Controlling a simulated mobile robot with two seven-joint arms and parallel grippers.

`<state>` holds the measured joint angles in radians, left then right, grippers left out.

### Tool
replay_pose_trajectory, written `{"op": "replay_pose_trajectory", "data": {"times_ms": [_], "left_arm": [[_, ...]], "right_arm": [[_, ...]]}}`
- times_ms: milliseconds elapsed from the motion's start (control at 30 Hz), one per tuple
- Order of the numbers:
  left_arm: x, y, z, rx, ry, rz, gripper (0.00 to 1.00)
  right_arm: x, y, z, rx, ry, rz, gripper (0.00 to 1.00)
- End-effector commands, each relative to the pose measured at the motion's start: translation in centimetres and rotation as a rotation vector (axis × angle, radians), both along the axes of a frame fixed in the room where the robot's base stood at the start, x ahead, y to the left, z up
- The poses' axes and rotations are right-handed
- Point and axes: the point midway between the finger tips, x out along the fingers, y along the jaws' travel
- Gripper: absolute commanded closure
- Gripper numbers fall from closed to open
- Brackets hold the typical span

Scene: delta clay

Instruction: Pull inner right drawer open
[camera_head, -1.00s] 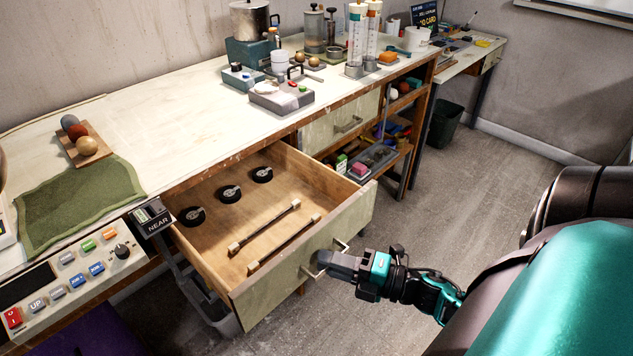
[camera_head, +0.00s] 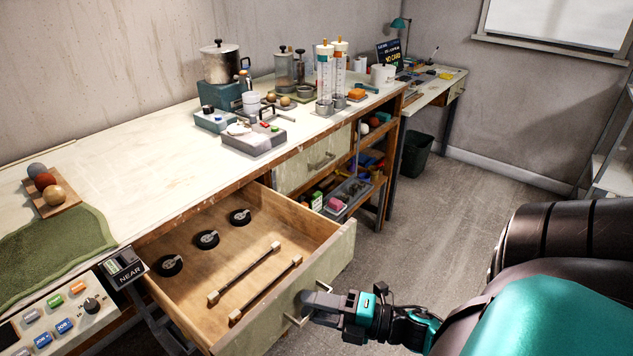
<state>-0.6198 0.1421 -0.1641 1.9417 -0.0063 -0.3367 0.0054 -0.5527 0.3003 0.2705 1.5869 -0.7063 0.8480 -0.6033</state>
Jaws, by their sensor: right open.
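A wooden drawer with a pale front (camera_head: 333,262) stands pulled well out from under the bench. Several items lie in it: black round discs (camera_head: 206,239) and two dark rods with pale ends (camera_head: 245,275). Its metal handle (camera_head: 292,321) is partly hidden by my right gripper (camera_head: 308,303). That gripper is open, with its fingers at the handle; whether they touch it I cannot tell. A second drawer (camera_head: 290,178) farther along the bench is closed, with its own metal handle (camera_head: 322,161). My left gripper is out of view.
A control panel (camera_head: 65,310) with coloured buttons and a "NEAR" box (camera_head: 124,268) are left of the open drawer. Shelves (camera_head: 370,190) with small items and a dark bin (camera_head: 416,156) stand beyond. The floor (camera_head: 440,220) right of the bench is clear.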

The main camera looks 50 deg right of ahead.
Motion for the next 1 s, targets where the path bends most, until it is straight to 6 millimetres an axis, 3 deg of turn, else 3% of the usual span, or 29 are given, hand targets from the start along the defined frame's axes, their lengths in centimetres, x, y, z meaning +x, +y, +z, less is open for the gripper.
{"op": "replay_pose_trajectory", "data": {"times_ms": [167,500,700,1000], "left_arm": [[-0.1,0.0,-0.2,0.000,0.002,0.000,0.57],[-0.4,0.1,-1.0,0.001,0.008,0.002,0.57],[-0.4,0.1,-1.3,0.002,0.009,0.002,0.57],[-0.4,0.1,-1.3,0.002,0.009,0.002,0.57]], "right_arm": [[-1.3,-0.6,-0.2,-0.002,0.004,0.000,0.60],[-7.8,-4.0,-0.2,0.000,0.005,-0.001,0.60],[-10.6,-5.4,-0.1,-0.001,0.003,-0.001,0.60],[-11.5,-5.9,0.0,0.000,0.000,-0.001,0.60]]}}
